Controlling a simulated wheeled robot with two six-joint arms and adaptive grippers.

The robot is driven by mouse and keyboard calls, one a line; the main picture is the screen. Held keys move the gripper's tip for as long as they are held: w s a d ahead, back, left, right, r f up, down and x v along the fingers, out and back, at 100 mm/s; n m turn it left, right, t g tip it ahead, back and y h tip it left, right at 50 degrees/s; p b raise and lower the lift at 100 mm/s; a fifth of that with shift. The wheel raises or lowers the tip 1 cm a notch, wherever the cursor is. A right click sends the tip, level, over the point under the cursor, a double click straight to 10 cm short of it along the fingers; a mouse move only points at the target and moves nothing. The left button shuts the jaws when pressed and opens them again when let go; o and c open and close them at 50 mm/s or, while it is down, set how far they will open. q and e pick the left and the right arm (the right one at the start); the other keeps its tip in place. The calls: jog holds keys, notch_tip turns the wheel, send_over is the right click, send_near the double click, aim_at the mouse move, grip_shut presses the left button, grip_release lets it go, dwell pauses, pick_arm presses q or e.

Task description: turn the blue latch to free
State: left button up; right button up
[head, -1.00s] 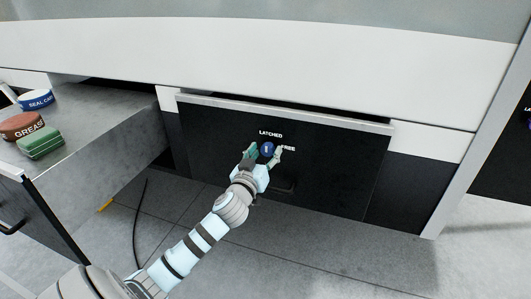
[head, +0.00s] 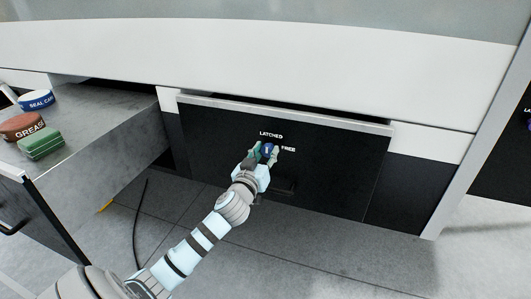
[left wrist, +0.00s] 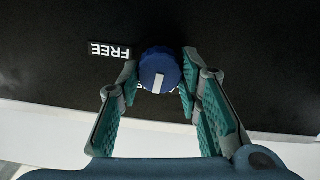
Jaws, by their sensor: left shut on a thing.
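The blue latch (head: 267,149) is a round knob on the black front panel (head: 330,165). Its white mark points toward the LATCHED label (head: 271,134); the FREE label (head: 288,149) is to its right. My left gripper (head: 263,155) is shut on the knob, with one green-padded finger on each side. In the left wrist view the picture is upside down: the blue latch (left wrist: 160,70) sits between the fingertips, and the FREE label (left wrist: 109,50) is beside it. The LATCHED label is mostly hidden there. My right gripper is out of view.
A grey counter at the left (head: 110,115) carries a blue SEAL CAP tin (head: 37,99), a brown GREASE tin (head: 23,126) and a green block (head: 41,143). The panel right of the latch is clear.

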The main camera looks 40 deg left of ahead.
pick_arm(q)
jog(key=m+p, duration=0.1)
jog(key=m, duration=0.2)
jog(key=shift+r+p, duration=0.15)
jog(key=shift+p, duration=0.15)
jog(key=m+p, duration=0.2)
jog(key=m, duration=0.3)
jog(key=shift+d+m, duration=0.1)
jog(key=shift+m, duration=0.3)
jog(key=m+p, duration=0.1)
jog(key=m, duration=0.4)
jog(key=shift+p, duration=0.35)
jog(key=shift+w+d+f+m+p, duration=0.1)
jog(key=shift+m+p, duration=0.1)
jog(key=shift+m, duration=0.65)
jog(key=shift+f+m+p, duration=0.1)
jog(key=shift+m+p, duration=0.1)
jog(key=shift+m, duration=0.65)
jog(key=o, duration=1.1)
jog(key=shift+o, duration=0.2)
jog(key=shift+f, duration=0.1)
